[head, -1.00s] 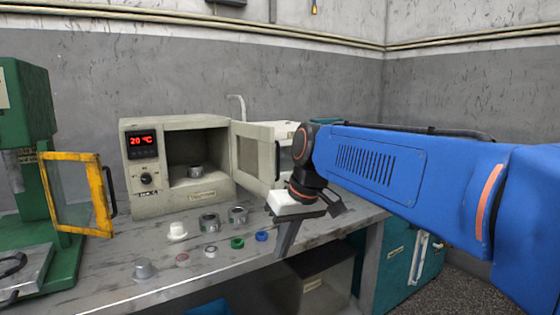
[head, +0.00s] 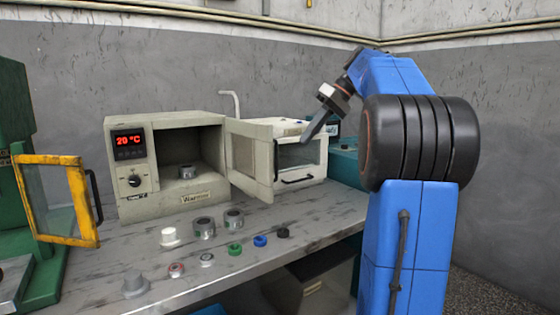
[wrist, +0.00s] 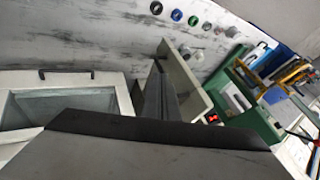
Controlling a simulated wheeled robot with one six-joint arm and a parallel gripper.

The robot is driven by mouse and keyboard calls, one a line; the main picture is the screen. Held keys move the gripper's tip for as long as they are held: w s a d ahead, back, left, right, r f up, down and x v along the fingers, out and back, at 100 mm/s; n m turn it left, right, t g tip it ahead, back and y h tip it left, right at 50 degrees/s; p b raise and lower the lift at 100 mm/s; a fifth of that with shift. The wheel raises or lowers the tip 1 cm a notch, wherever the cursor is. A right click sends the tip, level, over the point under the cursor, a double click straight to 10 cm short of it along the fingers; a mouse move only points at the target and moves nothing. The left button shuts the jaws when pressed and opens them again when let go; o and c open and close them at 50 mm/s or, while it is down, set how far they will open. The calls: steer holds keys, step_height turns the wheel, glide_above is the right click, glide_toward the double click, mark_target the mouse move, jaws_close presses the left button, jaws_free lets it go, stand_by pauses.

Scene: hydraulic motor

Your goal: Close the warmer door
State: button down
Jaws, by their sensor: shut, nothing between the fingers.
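The warmer (head: 165,205) is a cream box with a red 20 °C display on the bench's far side. A metal ring sits inside the warmer. My gripper (head: 308,137) is raised to the right of the door, pointing down and left; it looks apart from it. In the wrist view my shut, empty fingers (wrist: 157,72) lie left of the door panel (wrist: 186,82). The display (wrist: 213,118) shows beyond it.
A second cream box (head: 318,160) with a window and dark handle stands right behind the door. Metal rings, colored caps (head: 260,241) and other small parts stand on the bench in front. A green machine with a yellow-framed guard (head: 88,210) is at left.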

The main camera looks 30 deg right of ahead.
steer(key=w+a+f, duration=0.3)
steer(key=a+f, duration=0.4)
steer(key=a, duration=0.1)
steer(key=shift+a+f, duration=0.15)
steer(key=shift+f, duration=0.15)
steer(key=shift+s, duration=0.1)
stand_by(0.5)
